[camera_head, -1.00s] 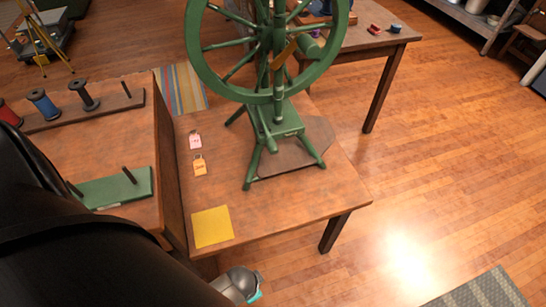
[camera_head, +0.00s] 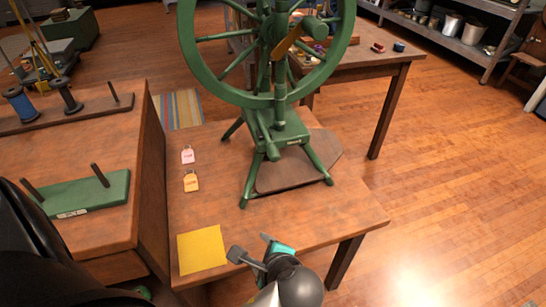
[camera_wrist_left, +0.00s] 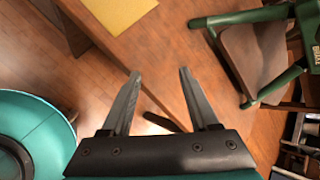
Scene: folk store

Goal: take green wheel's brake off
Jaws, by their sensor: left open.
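The green spinning wheel (camera_head: 190,58) stands upright on a wooden table (camera_head: 300,222) in the head view. A tan wooden lever (camera_head: 290,38) crosses in front of its rim near the hub; I cannot tell for sure that it is the brake. My left gripper (camera_head: 252,246) is at the table's front edge, below and apart from the wheel. In the left wrist view my left gripper (camera_wrist_left: 157,75) is open and empty, with the table edge beyond its fingers. The wheel's green legs (camera_wrist_left: 270,90) show there at the right. My right gripper is not in view.
A yellow square (camera_head: 202,249) and two tags, pink (camera_head: 187,155) and orange (camera_head: 191,181), lie on the table. At left, a second table holds a green peg base (camera_head: 85,194) and spools (camera_head: 20,104). Floor is open at right.

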